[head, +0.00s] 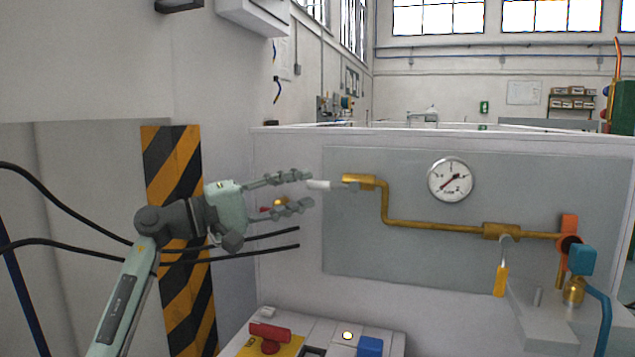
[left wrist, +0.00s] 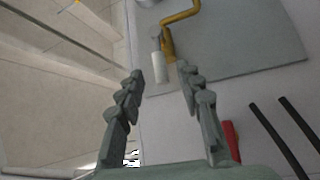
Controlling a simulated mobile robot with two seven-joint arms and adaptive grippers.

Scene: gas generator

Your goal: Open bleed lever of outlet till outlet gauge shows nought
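A lever with a white handle (head: 318,185) sticks out to the left from the brass valve (head: 359,181) at the left end of the pipe; the white handle also shows in the left wrist view (left wrist: 159,68). My left gripper (head: 311,190) is open, its fingertips at the handle's free end. In the left wrist view the handle lies between and just beyond the open fingertips (left wrist: 160,74), with a gap on both sides. The round gauge (head: 450,180) has a dark red slanting needle; its exact reading is too small to tell. My right gripper is out of view.
A second lever with a yellow handle (head: 501,280) hangs down from the pipe's right part. A blue fitting and hose (head: 581,259) are at far right. A red knob (head: 269,334) and blue block (head: 370,346) sit below. Black cables pass behind my left gripper.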

